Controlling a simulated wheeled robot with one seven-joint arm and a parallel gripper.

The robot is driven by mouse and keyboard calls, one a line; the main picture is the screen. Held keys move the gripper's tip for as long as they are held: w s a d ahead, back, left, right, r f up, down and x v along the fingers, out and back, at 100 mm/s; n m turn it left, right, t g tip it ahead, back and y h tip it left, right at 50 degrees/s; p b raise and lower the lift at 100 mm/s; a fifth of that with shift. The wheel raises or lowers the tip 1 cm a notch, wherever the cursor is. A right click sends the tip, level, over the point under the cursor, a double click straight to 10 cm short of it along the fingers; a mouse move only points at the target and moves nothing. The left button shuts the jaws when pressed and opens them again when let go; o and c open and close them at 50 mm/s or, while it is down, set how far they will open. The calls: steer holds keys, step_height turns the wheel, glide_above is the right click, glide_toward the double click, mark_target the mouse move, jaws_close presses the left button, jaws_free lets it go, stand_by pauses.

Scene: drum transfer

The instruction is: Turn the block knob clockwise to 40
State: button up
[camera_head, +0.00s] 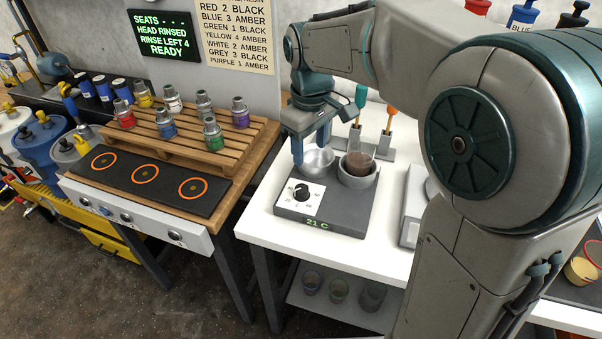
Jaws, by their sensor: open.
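The block (330,207) is a dark grey unit on the white table, with a green display (317,222) reading 21 C. Its black round knob (301,192) sits on a white dial plate (314,196) with small numbers around it. The knob's exact pointer direction is too small to read surely. My gripper (310,155) is open, fingers pointing down, above and behind the knob, near the silver bowl (318,161) at the back of the block. It appears apart from the knob and holds nothing. A grey cup (356,180) with brown contents sits right of the bowl.
Two tools, teal (360,97) and orange (390,117), stand in holders behind the block. A wooden pallet (183,147) with several small canisters and a panel with three orange rings (150,181) are left. White table (345,246) is clear in front.

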mark_target(301, 188)
steer(key=shift+n, duration=0.5)
steer(key=f, duration=0.4)
steer(key=w+a+f, duration=0.1)
steer(key=f, duration=0.4)
steer(key=w+f, duration=0.1)
steer(key=f, duration=0.4)
steer(key=shift+a+f, duration=0.15)
steer(key=shift+a, duration=0.2)
steer(key=c, duration=1)
